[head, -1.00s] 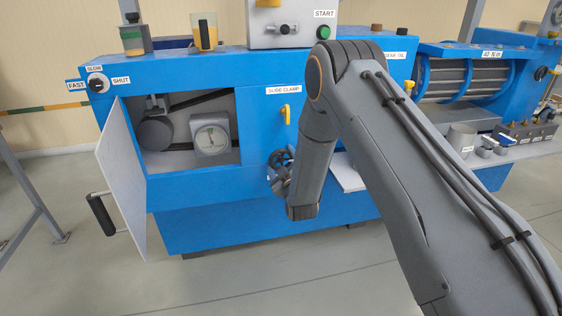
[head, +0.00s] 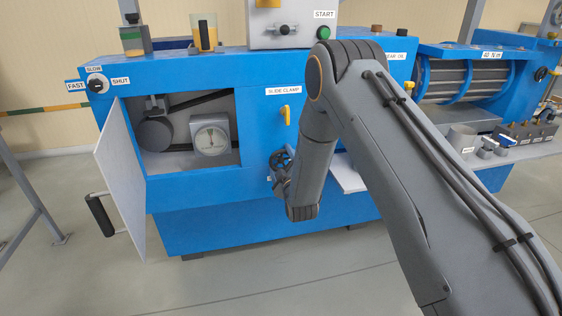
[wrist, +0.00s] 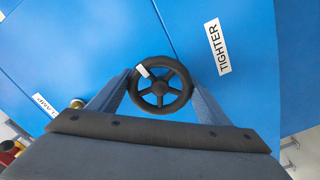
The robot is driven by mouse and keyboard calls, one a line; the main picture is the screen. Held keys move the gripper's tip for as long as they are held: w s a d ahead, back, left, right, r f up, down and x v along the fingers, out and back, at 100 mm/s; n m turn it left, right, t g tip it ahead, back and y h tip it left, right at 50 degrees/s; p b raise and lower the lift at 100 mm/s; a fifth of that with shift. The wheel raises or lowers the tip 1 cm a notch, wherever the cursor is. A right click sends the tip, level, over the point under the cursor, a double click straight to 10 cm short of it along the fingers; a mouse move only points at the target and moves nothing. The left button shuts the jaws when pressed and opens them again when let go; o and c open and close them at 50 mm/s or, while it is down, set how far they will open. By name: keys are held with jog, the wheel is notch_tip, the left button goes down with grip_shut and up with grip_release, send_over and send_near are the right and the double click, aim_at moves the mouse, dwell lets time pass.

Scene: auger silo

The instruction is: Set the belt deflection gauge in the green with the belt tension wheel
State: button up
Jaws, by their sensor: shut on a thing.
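The belt tension wheel (wrist: 160,98) is a dark spoked handwheel with a white mark at its upper left in the wrist view. My gripper (wrist: 160,100) is shut on it, one finger on each side of the rim. In the head view the wheel (head: 280,158) shows beside my wrist, partly hidden by it. A "TIGHTER" label (wrist: 218,47) is right of the wheel. The belt deflection gauge (head: 210,138) is a round white dial in a grey box inside the open compartment. Its needle looks near upright, close to a small green patch at the top; the exact reading is too small to tell.
The compartment door (head: 120,175) hangs open at the left with a black handle (head: 101,214). A yellow slide clamp lever (head: 285,114) sits above the wheel. A grey shelf (head: 347,172) juts out right of my wrist. The floor in front is clear.

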jog(key=o, duration=1)
jog(key=shift+a, duration=0.1)
jog(key=shift+o, duration=0.2)
jog(key=v, duration=0.8)
jog(key=shift+w, duration=0.1)
